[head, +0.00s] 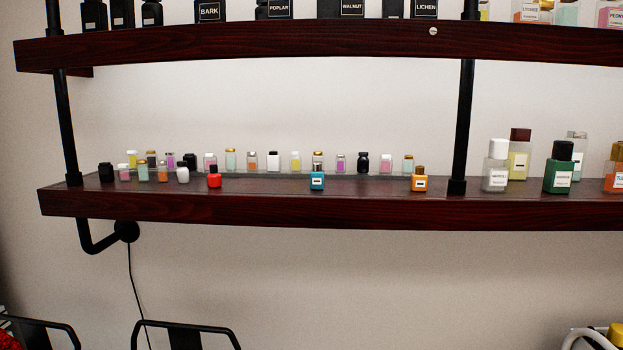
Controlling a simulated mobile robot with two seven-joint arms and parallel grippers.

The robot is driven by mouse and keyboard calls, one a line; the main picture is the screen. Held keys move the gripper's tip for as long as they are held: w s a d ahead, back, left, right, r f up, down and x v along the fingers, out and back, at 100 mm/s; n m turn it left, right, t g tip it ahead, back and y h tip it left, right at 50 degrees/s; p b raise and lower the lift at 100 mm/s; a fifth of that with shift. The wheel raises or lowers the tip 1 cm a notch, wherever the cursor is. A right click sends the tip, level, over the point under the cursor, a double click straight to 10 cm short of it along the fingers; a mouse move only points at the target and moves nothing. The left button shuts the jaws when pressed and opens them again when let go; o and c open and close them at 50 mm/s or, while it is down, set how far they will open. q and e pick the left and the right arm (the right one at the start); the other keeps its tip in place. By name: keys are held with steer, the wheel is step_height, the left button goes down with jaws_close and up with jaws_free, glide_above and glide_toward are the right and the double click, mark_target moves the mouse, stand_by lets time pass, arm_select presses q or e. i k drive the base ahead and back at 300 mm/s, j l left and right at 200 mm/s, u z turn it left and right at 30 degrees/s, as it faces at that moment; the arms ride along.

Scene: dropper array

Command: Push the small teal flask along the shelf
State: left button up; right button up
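The small teal flask (317,181) stands upright near the front edge of the lower dark wood shelf (300,216). It has a dark cap with a gold band and a pale label. A small red flask (214,179) stands to its left and an orange flask (419,182) to its right, both apart from it along the front. Another bottle's top shows right behind the teal flask. Neither of my grippers shows in the head view.
A row of small bottles (273,162) lines the shelf's back. Black pipe posts (461,125) bound this section, with larger bottles (558,168) beyond the right post. An upper shelf (270,46) overhangs. The shelf front between red, teal and orange flasks is clear.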

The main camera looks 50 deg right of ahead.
mark_target(317, 174)
steer(key=z, duration=1.05)
steer(key=i+j+u, duration=0.1)
steer(key=j, duration=0.3)
steer(key=i+j, duration=0.2)
steer(key=j, duration=0.2)
steer(key=i+j+u, duration=0.15)
steer(key=j, duration=0.25)
steer(key=i+l, duration=0.05)
